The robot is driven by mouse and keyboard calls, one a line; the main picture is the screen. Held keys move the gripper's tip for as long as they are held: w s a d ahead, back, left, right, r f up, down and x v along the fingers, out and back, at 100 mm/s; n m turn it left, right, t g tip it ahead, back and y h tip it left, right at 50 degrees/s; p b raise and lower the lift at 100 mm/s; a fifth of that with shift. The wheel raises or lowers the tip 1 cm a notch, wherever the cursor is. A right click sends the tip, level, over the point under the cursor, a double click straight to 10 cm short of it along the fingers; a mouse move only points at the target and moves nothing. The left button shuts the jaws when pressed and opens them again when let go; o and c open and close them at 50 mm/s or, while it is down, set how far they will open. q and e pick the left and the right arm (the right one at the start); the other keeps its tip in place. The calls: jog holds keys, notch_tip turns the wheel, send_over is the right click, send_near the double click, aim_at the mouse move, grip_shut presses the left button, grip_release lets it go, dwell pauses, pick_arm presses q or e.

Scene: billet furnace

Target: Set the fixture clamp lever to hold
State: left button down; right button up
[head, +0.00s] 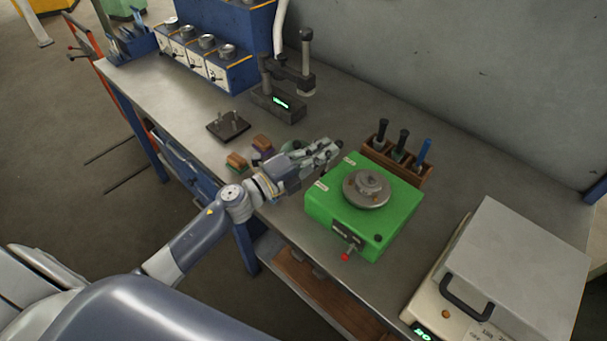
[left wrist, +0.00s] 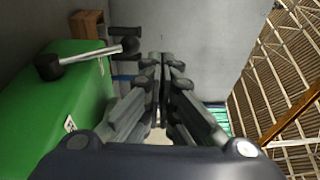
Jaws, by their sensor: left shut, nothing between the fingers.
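A green fixture box (head: 388,222) with a round grey metal disc (head: 367,188) on top stands on the bench. Two small white labels lie along its left edge, too small to read. In the left wrist view a lever (left wrist: 88,54) with a silver rod, black hub and black knob sits at the green box (left wrist: 35,110). In the head view my gripper largely hides this area. My left gripper (head: 334,149) is shut and empty beside the box's left rear corner; its closed fingers (left wrist: 164,62) are right of the lever's knob, apart from it in the picture. My right gripper is out of view.
A red-knobbed handle (head: 345,257) sticks out at the box's front. A wooden rack (head: 412,176) with upright tools stands behind. A grey-lidded machine (head: 515,265) is at right. A dark gauge stand (head: 278,104), a pegged plate (head: 228,126) and small brushes (head: 237,162) lie left.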

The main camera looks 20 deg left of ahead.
pick_arm(q)
jog(key=shift+w+a+x, duration=0.1)
jog(key=shift+a+x, duration=0.05)
jog(key=shift+x, duration=0.95)
jog(key=shift+w+a+x, duration=0.1)
jog(key=shift+a+x, duration=0.05)
jog(key=shift+x, duration=0.95)
jog(key=shift+f, duration=0.2)
